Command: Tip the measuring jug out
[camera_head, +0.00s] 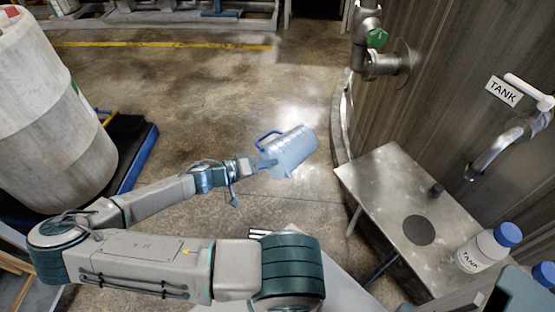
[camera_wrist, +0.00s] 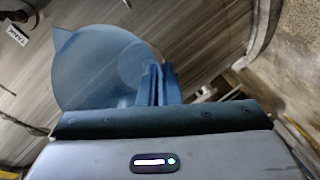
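The measuring jug (camera_head: 290,152) is a clear bluish plastic vessel with a blue handle. In the head view it is held up in the air above the concrete floor, left of the metal table, and it is tilted. My gripper (camera_head: 264,165) is at its side and looks shut on it; the exact contact is hard to make out. In the wrist view the jug (camera_wrist: 95,68) shows its round mouth and pointed spout, with the blue gripper fingers (camera_wrist: 157,85) close together against it. I cannot tell whether any liquid is inside.
A metal side table (camera_head: 385,190) with a dark round spot (camera_head: 419,230) stands right. A bottle labelled TANK (camera_head: 482,250) stands on it, below a tap (camera_head: 500,145) on the large tank (camera_head: 455,50). A white barrel (camera_head: 50,120) stands left. The floor (camera_head: 190,85) beyond is clear.

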